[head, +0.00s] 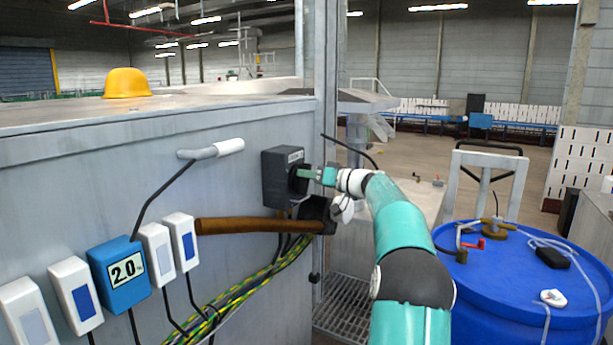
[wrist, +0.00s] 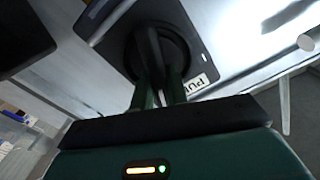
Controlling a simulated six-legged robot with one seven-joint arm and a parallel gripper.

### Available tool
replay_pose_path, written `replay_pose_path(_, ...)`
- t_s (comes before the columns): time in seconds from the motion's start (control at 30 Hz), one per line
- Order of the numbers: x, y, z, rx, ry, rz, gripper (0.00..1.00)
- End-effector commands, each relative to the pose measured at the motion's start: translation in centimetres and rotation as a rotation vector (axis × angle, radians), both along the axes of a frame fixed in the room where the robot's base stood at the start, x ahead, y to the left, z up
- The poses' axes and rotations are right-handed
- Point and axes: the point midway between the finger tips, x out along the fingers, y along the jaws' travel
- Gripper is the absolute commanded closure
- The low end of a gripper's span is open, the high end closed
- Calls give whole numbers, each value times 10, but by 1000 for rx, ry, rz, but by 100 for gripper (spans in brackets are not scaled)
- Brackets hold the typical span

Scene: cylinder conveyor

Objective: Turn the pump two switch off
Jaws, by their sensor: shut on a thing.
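A dark grey switch box (head: 280,185) with a pale label is mounted on the side of the large grey metal cabinet. In the wrist view the box (wrist: 187,22) has a round black rotary knob (wrist: 150,45), and its label (wrist: 199,84) shows the letters "PU"; the rest is hidden. My gripper (head: 304,173) reaches the front of the box from the right. In the wrist view its two green fingers (wrist: 160,88) are shut on the knob's raised grip, one on each side. The knob's marked position cannot be read.
A white-tipped lever (head: 229,147) projects at the upper left. A blue drum (head: 510,290) with loose items stands at the right.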

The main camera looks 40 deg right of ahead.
Motion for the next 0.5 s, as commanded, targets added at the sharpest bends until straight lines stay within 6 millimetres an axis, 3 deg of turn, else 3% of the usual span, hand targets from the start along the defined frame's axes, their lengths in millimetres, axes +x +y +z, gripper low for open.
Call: replay_pose_path(0.5,1,-6,-5,461,164,-2,100)
